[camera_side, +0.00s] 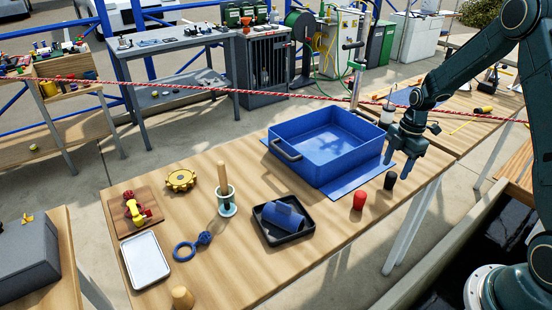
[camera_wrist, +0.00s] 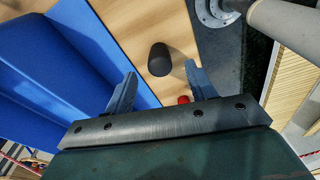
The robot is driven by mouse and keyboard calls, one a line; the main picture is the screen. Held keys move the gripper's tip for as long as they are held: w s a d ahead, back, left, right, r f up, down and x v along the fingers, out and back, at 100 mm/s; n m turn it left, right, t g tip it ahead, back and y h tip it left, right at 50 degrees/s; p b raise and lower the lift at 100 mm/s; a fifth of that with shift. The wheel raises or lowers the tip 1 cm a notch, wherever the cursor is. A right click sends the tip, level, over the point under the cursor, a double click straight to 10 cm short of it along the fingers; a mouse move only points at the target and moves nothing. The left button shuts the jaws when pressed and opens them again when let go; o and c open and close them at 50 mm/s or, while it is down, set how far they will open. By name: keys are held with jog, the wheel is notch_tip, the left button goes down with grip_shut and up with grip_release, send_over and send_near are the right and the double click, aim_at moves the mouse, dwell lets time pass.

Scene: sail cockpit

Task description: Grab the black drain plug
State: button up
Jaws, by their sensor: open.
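The black drain plug (camera_side: 390,180) stands on the wooden table near its right edge, just right of the blue mat. In the wrist view the black plug (camera_wrist: 160,60) lies beyond and between the fingertips, apart from them. My gripper (camera_side: 402,170) is open and empty, above the table close to the plug; its two blue-grey fingers also show in the wrist view (camera_wrist: 160,82). A red plug (camera_side: 359,200) stands left of the black one; it is partly hidden behind the gripper in the wrist view (camera_wrist: 184,100).
A blue bin (camera_side: 325,150) stands on a blue mat (camera_side: 350,187) left of the gripper. A black tray (camera_side: 290,236) holds a blue mug-like item. A red-and-white rope (camera_side: 270,92) runs behind the table. The front right tabletop is clear.

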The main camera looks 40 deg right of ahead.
aim_at(393, 173)
jog(key=shift+a+f, duration=0.15)
jog(key=shift+f, duration=1.1)
jog(key=shift+a+f, duration=0.15)
jog(key=shift+f, duration=1.05)
jog(key=c, duration=1.1)
jog(key=shift+o, duration=0.2)
jog(key=shift+r, duration=0.15)
notch_tip(393, 173, up, 20)
